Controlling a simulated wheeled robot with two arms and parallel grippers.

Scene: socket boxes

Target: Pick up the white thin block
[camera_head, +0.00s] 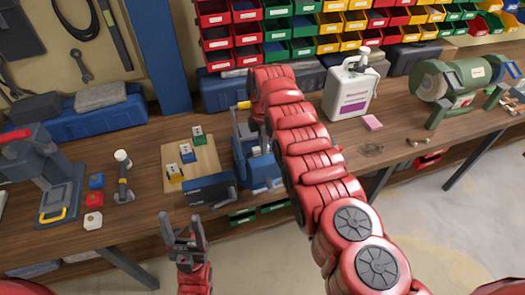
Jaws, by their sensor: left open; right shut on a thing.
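A small white block (93,221) lies on the bench at the left, in front of a red block (93,200) and a blue block (96,181). My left gripper (182,222) is open and empty in front of the bench edge, to the right of the white block and apart from it. My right arm (312,155) reaches across the bench and ends near the blue vise-like tool (261,172). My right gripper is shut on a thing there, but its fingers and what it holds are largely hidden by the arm.
A hammer-like tool (123,177) stands right of the small blocks. A grey machine (48,170) stands at the left. A white jug (350,92) and a green grinder (447,85) are at the right.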

